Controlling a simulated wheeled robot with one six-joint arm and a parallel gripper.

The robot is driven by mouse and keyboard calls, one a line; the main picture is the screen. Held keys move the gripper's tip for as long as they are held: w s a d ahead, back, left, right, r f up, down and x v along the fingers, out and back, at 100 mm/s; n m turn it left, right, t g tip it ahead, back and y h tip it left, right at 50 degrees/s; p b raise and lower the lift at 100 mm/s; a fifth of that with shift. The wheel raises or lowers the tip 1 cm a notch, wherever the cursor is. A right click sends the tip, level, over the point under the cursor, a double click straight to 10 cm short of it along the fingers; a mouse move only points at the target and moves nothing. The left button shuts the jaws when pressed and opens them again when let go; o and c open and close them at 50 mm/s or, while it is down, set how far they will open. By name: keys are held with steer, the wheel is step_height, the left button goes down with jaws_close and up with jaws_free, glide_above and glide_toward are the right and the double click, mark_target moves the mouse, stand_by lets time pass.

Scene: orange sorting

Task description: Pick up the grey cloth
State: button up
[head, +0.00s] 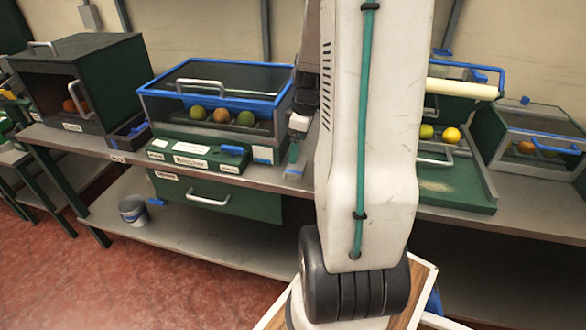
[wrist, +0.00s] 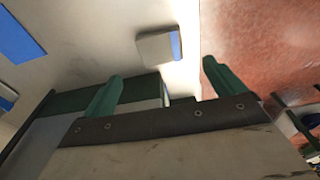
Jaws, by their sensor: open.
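My gripper (head: 294,152) points down over the front of the bench, just right of the green drawer unit. In the wrist view its two green fingers (wrist: 163,85) stand wide apart with nothing between them. A small pale grey, folded-looking piece with a blue side (wrist: 158,47) lies beyond the fingertips, near the bench edge. It may be the grey cloth, but I cannot tell for sure. A small pale and blue piece also shows below the gripper in the head view (head: 293,173). My arm hides part of the bench.
A blue-rimmed clear-lidded box (head: 215,78) holding fruit stands left of my gripper, above a green drawer (head: 215,196). A dark green box (head: 85,75) stands far left. A green tray (head: 450,190) and a clear-lidded box (head: 545,135) are right. A bucket (head: 132,210) sits on the lower shelf.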

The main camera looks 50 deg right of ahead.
mark_target(295, 166)
steer(key=f, duration=0.7)
steer(key=shift+w+a+f, duration=0.25)
steer(key=shift+w, duration=0.05)
steer(key=c, duration=1.1)
